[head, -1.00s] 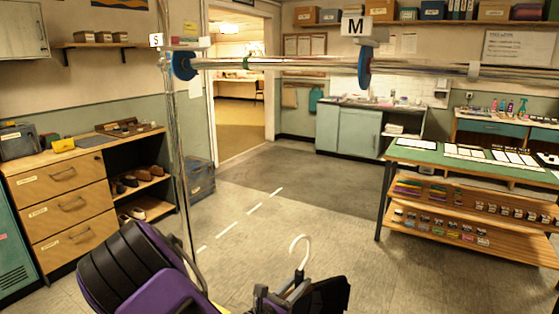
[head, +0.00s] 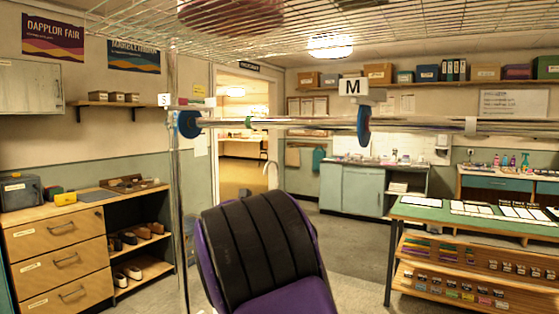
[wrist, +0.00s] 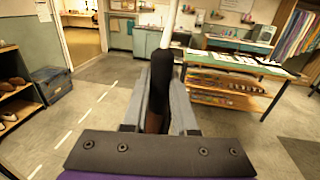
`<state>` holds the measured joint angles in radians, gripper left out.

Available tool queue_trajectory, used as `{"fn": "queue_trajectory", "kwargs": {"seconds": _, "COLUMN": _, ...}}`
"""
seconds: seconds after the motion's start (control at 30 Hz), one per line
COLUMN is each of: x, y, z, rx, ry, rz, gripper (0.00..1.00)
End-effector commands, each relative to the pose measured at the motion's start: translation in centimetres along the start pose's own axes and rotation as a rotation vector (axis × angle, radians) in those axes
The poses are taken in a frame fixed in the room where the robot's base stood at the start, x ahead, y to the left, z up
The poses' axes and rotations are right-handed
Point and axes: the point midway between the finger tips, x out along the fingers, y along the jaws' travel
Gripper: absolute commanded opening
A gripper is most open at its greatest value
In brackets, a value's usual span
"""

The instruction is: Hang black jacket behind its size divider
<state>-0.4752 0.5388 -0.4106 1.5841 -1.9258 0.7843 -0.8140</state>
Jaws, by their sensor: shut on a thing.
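The black jacket (wrist: 160,85) hangs edge-on between the grey fingers of my gripper (wrist: 159,105), which is shut on it in the wrist view. A pale hanger hook (wrist: 173,22) rises above it. In the head view the hook top (head: 268,168) shows faintly above my arm, which hides the jacket and gripper. The metal rail (head: 300,122) crosses the head view, above and beyond the hook. It carries a blue disc divider under the S sign (head: 164,100) and another blue divider (head: 364,124) under the M sign (head: 353,87). The hook appears apart from the rail.
A wire shelf (head: 300,25) spans overhead. A post (head: 180,220) stands at the rail's left end. A drawer unit (head: 60,245) is at left, and a green-topped table (head: 470,215) at right. The floor between them is open.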

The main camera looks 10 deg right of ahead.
Motion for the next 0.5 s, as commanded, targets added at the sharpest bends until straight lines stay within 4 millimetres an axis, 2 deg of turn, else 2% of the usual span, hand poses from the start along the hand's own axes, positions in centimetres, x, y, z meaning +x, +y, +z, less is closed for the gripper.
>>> {"fn": "queue_trajectory", "kwargs": {"seconds": 0.03, "x": 0.5, "y": -0.4, "z": 2.9, "rx": 0.013, "ry": -0.010, "rz": 0.014, "gripper": 0.00}}
{"fn": "queue_trajectory", "kwargs": {"seconds": 0.23, "x": 1.2, "y": -1.1, "z": 11.0, "rx": 0.011, "ry": -0.008, "rz": 0.071, "gripper": 0.00}}
{"fn": "queue_trajectory", "kwargs": {"seconds": 0.33, "x": 1.3, "y": -1.6, "z": 13.7, "rx": 0.008, "ry": -0.006, "rz": 0.089, "gripper": 0.00}}
{"fn": "queue_trajectory", "kwargs": {"seconds": 0.5, "x": 1.2, "y": -2.0, "z": 16.1, "rx": 0.003, "ry": -0.003, "rz": 0.102, "gripper": 0.00}}
